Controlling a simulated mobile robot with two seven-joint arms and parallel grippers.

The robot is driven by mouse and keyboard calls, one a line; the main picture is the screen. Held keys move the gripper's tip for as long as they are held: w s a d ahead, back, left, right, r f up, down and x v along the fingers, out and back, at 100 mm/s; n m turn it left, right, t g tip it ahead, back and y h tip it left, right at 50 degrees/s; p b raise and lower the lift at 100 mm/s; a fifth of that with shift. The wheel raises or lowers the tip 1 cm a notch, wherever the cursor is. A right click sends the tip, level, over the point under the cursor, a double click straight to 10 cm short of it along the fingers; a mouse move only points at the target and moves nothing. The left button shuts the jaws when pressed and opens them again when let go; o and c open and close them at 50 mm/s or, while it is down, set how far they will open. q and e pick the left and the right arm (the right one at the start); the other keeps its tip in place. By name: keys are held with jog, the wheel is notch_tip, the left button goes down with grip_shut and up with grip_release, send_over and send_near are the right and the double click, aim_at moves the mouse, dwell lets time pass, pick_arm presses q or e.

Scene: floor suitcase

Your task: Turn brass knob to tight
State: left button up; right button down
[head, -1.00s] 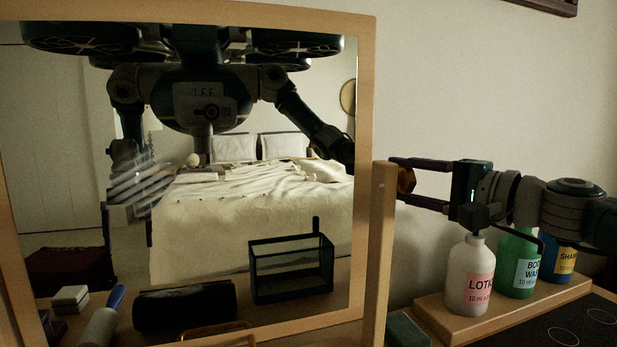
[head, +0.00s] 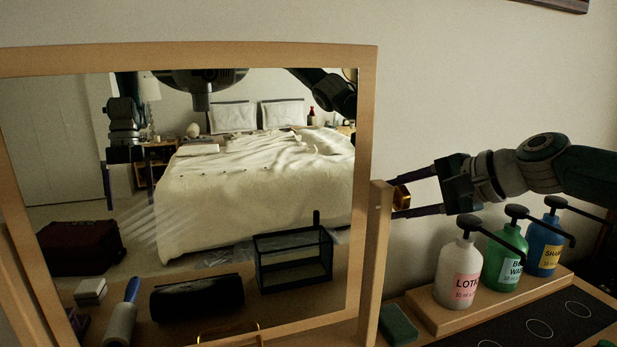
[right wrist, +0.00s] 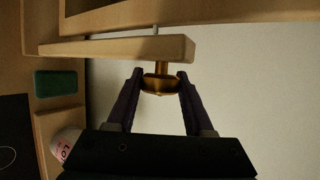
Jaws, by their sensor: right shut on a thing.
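The brass knob (head: 401,198) sits on the outer side of the mirror's right wooden post (head: 376,250). The right wrist view shows the knob (right wrist: 160,84) on a short brass shaft coming out of the post (right wrist: 120,48). My right gripper (head: 405,198) comes in from the right and is shut on the knob. Its fingers (right wrist: 160,86) touch the knob on both sides. The framed mirror (head: 366,130) stands left of the post. My left gripper shows only as a reflection in the mirror, where its jaw state is unclear.
A lotion bottle (head: 459,272), a green body wash bottle (head: 505,250) and a blue shampoo bottle (head: 547,245) stand on a wooden stand (head: 440,318) below my right arm. A green block (head: 398,324) lies beside it. The bed, suitcase and black basket show in the mirror.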

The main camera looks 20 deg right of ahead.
jog(key=shift+g, duration=0.5)
jog(key=shift+c, duration=1.5)
grip_release()
jog(key=shift+s+d+r+p, duration=0.15)
jog(key=shift+s+p, duration=0.05)
jog(key=shift+p, duration=0.25)
jog(key=p+v, duration=0.2)
jog(key=v, duration=0.7)
jog(key=shift+s, duration=0.15)
jog(key=shift+r, duration=0.1)
